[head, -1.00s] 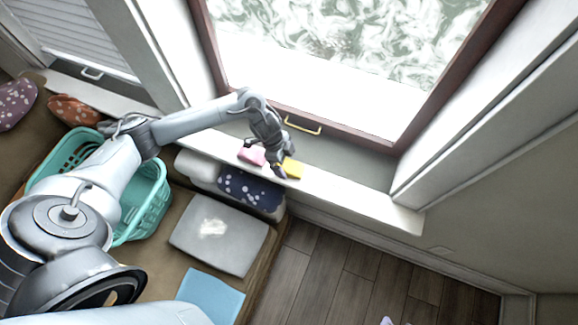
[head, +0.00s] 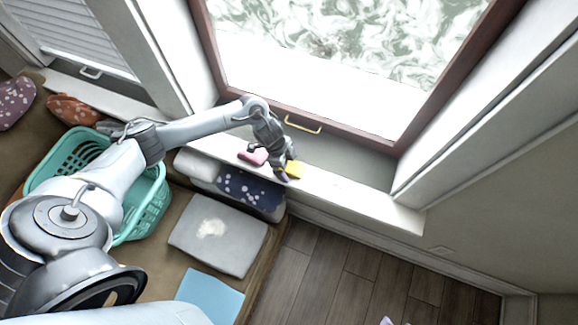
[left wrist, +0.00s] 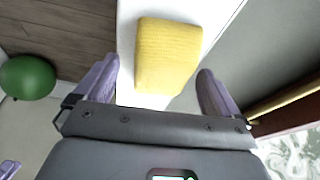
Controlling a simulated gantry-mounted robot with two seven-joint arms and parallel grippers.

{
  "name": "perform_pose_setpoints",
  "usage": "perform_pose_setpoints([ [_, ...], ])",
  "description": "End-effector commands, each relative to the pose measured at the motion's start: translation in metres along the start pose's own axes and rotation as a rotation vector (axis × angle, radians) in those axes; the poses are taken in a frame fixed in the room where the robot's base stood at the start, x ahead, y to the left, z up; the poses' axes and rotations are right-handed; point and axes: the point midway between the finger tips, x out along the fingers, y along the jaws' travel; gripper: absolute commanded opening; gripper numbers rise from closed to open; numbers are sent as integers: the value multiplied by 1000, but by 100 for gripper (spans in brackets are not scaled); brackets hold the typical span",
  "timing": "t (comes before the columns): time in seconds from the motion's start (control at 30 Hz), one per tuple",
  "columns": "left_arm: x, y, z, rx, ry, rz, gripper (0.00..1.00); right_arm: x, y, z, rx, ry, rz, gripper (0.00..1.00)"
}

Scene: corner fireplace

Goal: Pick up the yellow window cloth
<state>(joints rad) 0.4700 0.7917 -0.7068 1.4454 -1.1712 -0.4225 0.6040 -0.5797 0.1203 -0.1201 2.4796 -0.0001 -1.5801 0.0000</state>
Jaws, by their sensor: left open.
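The yellow window cloth (head: 295,169) lies on the white window sill, just right of my left gripper (head: 279,173) in the head view. In the left wrist view the yellow cloth (left wrist: 167,55) shows as a folded, roughly rectangular piece. It lies ahead of and between the two purple fingers of my left gripper (left wrist: 155,85). The fingers are spread apart with nothing between their tips but the cloth's near part and bare sill. I cannot tell whether they touch the cloth.
A pink item (head: 254,156) lies on the sill (head: 350,195) left of my gripper. The window frame with a yellow handle (head: 303,125) rises behind. A teal basket (head: 148,195), cushions and a grey pillow (head: 218,233) are on the bench. A green balloon-like object (left wrist: 27,77) is at the wrist view's left.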

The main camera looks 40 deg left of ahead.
Motion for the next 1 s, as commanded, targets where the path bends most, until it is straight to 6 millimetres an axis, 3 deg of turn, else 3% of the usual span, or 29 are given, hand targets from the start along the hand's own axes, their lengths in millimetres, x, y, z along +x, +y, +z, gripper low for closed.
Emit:
perform_pose_setpoints([
  [0.37, 1, 0, 0, 1, 0, 1, 97, -1, 1, 0, -4, 0, 4, 43],
  [0.73, 1, 0, 0, 1, 0, 0, 40, -1, 0, 0, 0, 0, 0, 43],
  [1.0, 1, 0, 0, 1, 0, 0, 37, -1, -1, 0, 5, 1, -4, 43],
])
